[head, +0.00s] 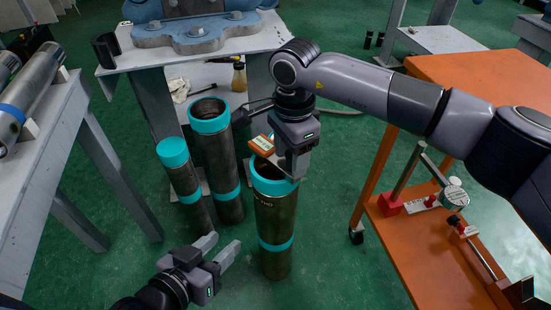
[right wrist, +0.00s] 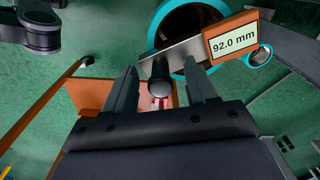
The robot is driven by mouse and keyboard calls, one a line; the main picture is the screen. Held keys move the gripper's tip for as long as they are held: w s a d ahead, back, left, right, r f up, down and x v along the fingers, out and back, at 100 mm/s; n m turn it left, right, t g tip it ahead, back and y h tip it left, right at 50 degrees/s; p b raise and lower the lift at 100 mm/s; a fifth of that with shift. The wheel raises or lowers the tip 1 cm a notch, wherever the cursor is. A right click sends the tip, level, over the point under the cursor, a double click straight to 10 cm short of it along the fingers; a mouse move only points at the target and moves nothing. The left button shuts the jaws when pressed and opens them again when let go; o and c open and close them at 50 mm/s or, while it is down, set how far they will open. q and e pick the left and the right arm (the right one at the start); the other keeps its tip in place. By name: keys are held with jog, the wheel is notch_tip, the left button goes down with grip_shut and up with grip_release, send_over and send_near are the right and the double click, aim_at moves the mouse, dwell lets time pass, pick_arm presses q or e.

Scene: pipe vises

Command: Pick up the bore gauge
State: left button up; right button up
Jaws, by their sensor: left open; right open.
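The bore gauge (head: 262,145) shows an orange-framed display at the rim of the front steel pipe (head: 275,225), which has a teal collar. In the right wrist view the gauge's display (right wrist: 233,45) reads 92.0 mm, and its grey plate crosses over the pipe mouth. My right gripper (head: 289,170) is over this pipe. In its wrist view the fingers are apart, with the gauge's dark round knob (right wrist: 160,88) between them. A gap shows on both sides of the knob. My left gripper (head: 219,249) is open and empty, low and left of the front pipe.
Two more teal-collared pipes (head: 208,115) (head: 174,152) stand close behind and left. An orange cart (head: 470,75) at right carries a dial instrument (head: 455,195) on its lower shelf. A grey bench (head: 50,140) stands at left. Green floor is clear at the front left.

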jog(key=shift+r, duration=0.1)
grip_shut()
jog(key=shift+r, duration=0.1)
